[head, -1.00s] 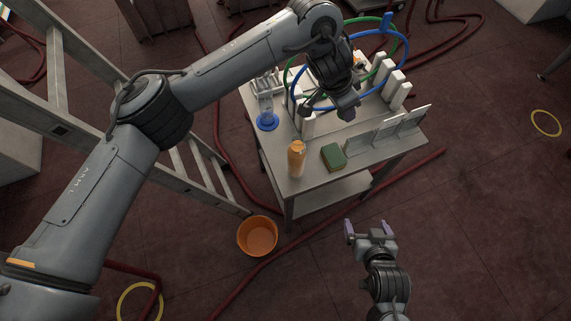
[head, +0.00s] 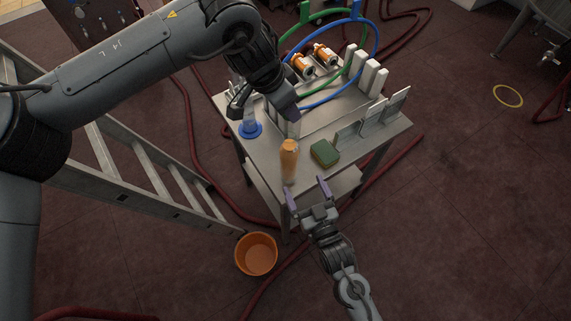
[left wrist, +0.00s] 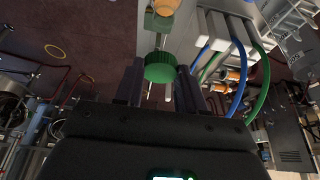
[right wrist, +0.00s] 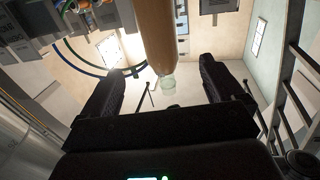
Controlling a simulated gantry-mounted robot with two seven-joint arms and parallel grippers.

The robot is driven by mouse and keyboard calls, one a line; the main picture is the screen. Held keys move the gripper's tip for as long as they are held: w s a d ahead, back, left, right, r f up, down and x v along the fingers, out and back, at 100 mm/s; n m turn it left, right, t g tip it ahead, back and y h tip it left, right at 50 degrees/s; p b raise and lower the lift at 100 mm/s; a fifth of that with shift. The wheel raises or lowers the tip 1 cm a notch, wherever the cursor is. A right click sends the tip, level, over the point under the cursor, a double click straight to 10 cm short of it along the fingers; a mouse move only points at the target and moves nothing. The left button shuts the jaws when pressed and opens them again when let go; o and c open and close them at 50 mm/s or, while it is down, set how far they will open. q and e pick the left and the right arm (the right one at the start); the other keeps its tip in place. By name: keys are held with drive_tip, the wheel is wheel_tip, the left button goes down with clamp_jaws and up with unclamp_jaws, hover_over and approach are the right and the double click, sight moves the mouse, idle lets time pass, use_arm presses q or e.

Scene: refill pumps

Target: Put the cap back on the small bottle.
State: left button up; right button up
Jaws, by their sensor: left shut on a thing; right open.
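The small bottle, upright and orange (head: 289,162), stands at the table's near corner. It fills the upper middle of the right wrist view (right wrist: 153,38), with a pale, see-through end that looks like its neck. The green ridged cap (left wrist: 160,67) is between the fingers of my left gripper (left wrist: 158,88), which is shut on it. In the head view my left gripper (head: 265,112) is above the table, behind the bottle, and I cannot make out the cap. My right gripper (head: 306,191) is open and empty at the near edge, its fingers spread towards the bottle without touching it.
A green sponge (head: 325,152) lies right of the bottle on the grey table (head: 390,133). Upright panels (head: 372,116) and white blocks (head: 365,74) stand behind. A blue-based clear vessel (head: 250,129) is at left. An orange bucket (head: 256,254) and a ladder (head: 150,172) stand on the floor.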

idle(0.3)
drive_tip(key=x, duration=1.2)
drive_tip(key=c, duration=1.5)
use_arm(q)
hover_over(286, 144)
drive_tip(key=shift+w+f, duration=0.15)
drive_tip(key=shift+f, duration=1.1)
drive_tip(key=shift+w+f, duration=0.15)
drive_tip(key=shift+f, duration=1.05)
drive_tip(key=shift+f, duration=0.1)
drive_tip(key=shift+f, duration=0.8)
drive_tip(key=shift+f, duration=0.6)
